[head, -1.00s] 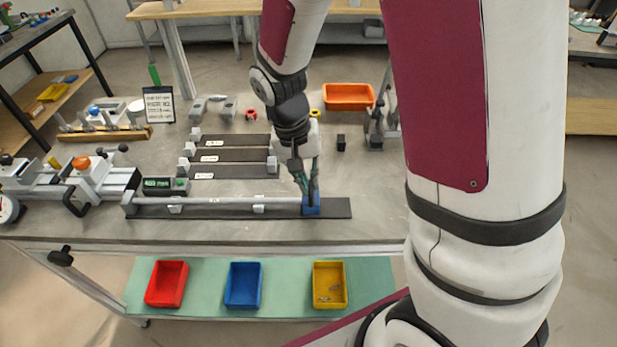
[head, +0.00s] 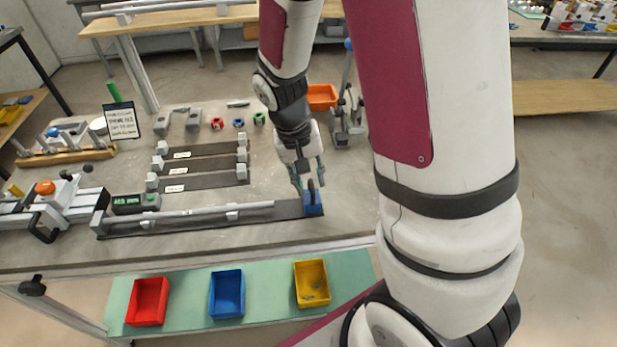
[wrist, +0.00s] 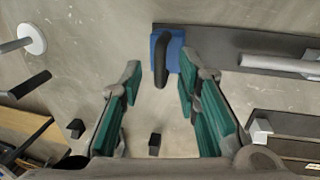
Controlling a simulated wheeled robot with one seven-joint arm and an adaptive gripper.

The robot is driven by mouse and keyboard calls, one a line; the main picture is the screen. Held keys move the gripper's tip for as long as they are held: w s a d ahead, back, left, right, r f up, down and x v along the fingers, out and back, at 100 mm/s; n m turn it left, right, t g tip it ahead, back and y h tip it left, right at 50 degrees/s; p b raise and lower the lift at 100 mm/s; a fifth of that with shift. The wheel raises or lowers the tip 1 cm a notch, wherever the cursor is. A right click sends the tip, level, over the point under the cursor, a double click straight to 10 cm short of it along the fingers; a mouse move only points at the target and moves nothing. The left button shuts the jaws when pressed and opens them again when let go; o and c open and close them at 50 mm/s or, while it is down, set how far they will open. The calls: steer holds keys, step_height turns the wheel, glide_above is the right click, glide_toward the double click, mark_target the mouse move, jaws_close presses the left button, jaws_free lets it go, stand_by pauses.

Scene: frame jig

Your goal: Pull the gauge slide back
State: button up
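The gauge slide (head: 313,206) is a blue block with an upright black handle (wrist: 161,58). It sits at the right end of the long dark rail (head: 260,213) in the head view. A grey rod (head: 190,215) lies above the rail on small supports, and its near end stands apart from the slide with a clear gap. My gripper (head: 308,186) is at the slide, with its green-padded fingers spread. In the wrist view my open gripper (wrist: 159,68) has the handle between and just beyond its fingertips, with space on both sides.
Shorter dark gauges (head: 205,165) lie behind the rail. A green-lit display (head: 135,203) and a clamp fixture (head: 50,205) stand at left. Red (head: 148,301), blue (head: 227,293) and yellow (head: 311,283) bins sit on the lower shelf. The bench right of the slide is clear.

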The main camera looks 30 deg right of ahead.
step_height(320, 180, up, 12)
steer(key=a, duration=0.2)
steer(key=shift+w+a, duration=0.15)
steer(key=shift+w, duration=0.25)
stand_by(0.5)
steer(key=s+a+r+n+t+y, duration=0.1)
steer(key=s+r+n+t, duration=0.1)
steer(key=s+r, duration=0.4)
steer(key=s+a+r+n+t+y, duration=0.1)
steer(key=s+a+r+n+t, duration=0.1)
steer(key=s+r+t, duration=0.2)
steer(key=s+r, duration=0.2)
steer(key=s, duration=0.2)
steer(key=shift+s+a, duration=0.15)
steer(key=shift+a, duration=0.05)
steer(key=shift+a, duration=0.15)
stand_by(1.1)
